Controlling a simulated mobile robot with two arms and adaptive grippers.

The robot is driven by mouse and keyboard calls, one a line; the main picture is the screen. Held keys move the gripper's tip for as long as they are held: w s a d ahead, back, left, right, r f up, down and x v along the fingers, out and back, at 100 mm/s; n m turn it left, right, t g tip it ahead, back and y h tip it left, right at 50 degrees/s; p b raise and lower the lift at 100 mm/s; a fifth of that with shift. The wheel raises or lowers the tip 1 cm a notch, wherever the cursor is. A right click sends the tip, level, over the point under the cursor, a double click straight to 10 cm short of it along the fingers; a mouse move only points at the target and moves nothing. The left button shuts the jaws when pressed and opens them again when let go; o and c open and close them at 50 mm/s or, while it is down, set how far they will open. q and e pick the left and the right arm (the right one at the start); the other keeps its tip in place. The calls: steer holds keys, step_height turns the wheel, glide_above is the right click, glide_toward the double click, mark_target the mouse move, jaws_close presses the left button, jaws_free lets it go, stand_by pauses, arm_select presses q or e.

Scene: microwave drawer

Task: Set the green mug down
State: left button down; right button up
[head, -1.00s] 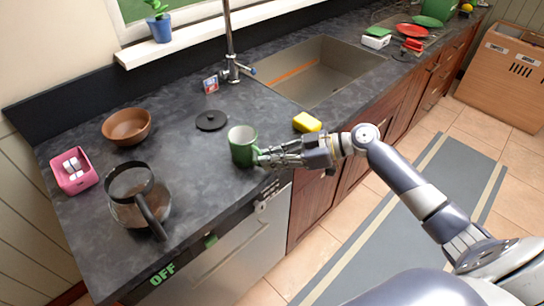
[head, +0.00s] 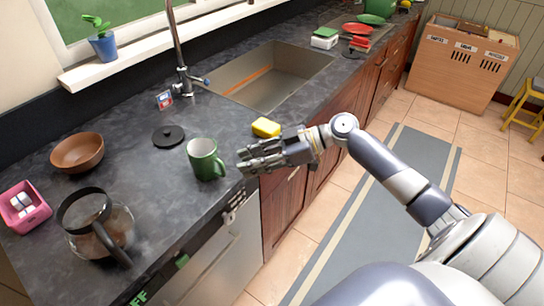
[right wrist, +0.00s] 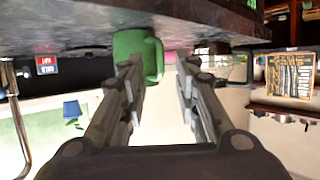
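The green mug (head: 205,160) stands upright on the dark countertop (head: 165,215), near its front edge, with its handle toward the right. My right gripper (head: 243,160) is just to the right of the mug, with a small gap between them in the head view. In the right wrist view, the two fingers (right wrist: 160,85) are spread apart with nothing between the tips. The mug (right wrist: 137,55) shows there beyond the left finger, which partly covers it. My left gripper is in neither view.
A yellow sponge (head: 266,127) lies behind the gripper, beside the sink (head: 270,75). A black lid (head: 168,137), a brown bowl (head: 78,152), a glass coffee pot (head: 100,228) and a pink container (head: 24,206) stand left of the mug. Bare counter surrounds the mug.

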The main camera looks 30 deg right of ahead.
steer(key=b+v, duration=0.1)
steer(key=v, duration=0.6)
